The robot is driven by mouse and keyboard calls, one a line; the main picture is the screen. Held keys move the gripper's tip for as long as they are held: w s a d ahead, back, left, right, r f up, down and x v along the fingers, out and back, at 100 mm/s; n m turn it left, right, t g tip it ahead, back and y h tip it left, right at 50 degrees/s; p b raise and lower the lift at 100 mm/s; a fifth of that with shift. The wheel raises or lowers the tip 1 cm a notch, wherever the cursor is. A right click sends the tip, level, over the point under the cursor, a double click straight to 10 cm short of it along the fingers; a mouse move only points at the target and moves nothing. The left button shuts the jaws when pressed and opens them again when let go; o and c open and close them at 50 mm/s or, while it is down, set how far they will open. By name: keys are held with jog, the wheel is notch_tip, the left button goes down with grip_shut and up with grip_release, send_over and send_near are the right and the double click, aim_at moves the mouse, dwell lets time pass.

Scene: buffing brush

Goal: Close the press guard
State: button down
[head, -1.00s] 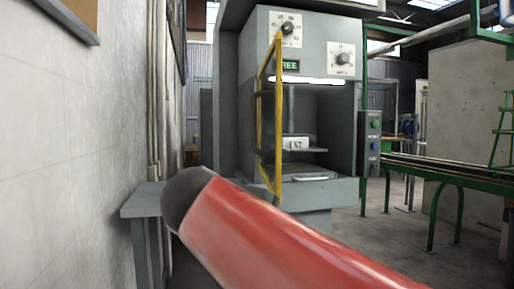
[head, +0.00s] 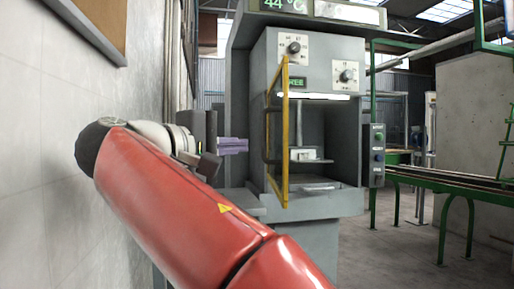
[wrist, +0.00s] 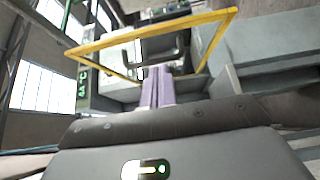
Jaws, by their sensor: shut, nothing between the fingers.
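The press guard (head: 285,130) is a yellow-framed clear panel hinged on the grey press (head: 335,203). It stands swung open, seen nearly edge-on in the head view, and the press opening is uncovered. In the wrist view the guard's yellow frame (wrist: 150,38) spans the upper middle, with a dark handle beyond the fingers. My gripper (head: 240,145) is shut and empty, its purple fingers pointing right toward the guard's outer side, apparently short of it. The fingers also show in the wrist view (wrist: 157,85). Whether they touch anything is hard to tell.
A white block (head: 303,154) sits inside the press. A button box (head: 375,150) is fixed on the press's right side. A pale wall (head: 50,150) runs close on the left. A green-legged conveyor (head: 450,182) stands at right, with open floor before it.

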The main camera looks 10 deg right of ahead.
jog(key=x, duration=0.9)
jog(key=shift+w+d, duration=0.15)
jog(key=shift+d, duration=0.1)
jog(key=shift+f, duration=0.1)
